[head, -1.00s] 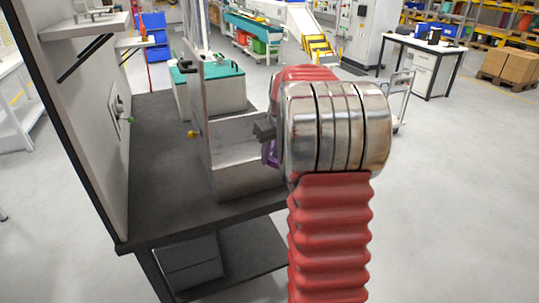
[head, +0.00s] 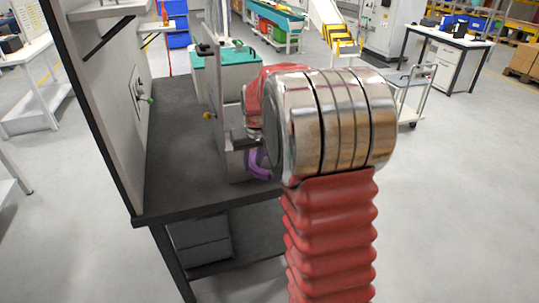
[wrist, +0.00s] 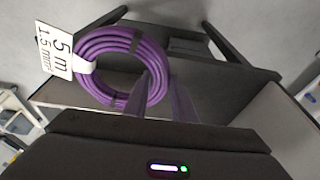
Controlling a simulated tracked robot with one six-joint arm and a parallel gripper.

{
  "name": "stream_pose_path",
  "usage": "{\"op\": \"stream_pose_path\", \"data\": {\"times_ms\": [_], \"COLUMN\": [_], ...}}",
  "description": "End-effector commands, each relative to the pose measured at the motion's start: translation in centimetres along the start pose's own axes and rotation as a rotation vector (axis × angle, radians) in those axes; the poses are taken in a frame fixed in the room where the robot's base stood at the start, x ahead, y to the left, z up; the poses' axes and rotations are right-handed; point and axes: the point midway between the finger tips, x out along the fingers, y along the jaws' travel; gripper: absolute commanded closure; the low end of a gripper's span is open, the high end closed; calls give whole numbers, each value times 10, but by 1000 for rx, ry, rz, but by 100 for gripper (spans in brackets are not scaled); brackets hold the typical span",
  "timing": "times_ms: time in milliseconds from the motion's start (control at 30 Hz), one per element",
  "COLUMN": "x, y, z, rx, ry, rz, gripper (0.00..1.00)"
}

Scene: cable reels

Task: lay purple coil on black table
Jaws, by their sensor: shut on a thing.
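The purple coil (wrist: 82,54) hangs from my gripper in the wrist view, with a white tag (wrist: 54,52) reading "5 m 1.5 mm²" at its left. Part of the coil (head: 258,166) also shows in the head view below my wrist; the rest is hidden by my arm. My gripper (wrist: 160,92) is shut on the coil; the fingertips look dark and purplish and their contact is partly hard to see. The black table (head: 185,170) lies left of and below the gripper in the head view. The coil is in front of a grey metal box on it.
The grey metal box (head: 237,168) with a tall back plate stands on the table, partly hidden by my arm. A light panel (head: 105,110) rises along the table's left edge. A teal-topped box (head: 225,70) is at the back. Bare tabletop shows at the left and front.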

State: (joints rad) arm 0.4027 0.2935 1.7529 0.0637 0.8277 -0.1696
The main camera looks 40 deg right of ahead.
Motion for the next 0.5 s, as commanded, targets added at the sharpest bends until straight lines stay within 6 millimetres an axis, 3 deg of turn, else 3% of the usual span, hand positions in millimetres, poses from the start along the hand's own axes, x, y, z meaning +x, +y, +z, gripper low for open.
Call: {"op": "stream_pose_path", "data": {"times_ms": [100, 500], "x": [5, 9], "y": [-45, -179], "z": [6, 41], "rx": [-34, -200], "ry": [0, 0], "rz": [-8, -47], "gripper": [100, 100]}}
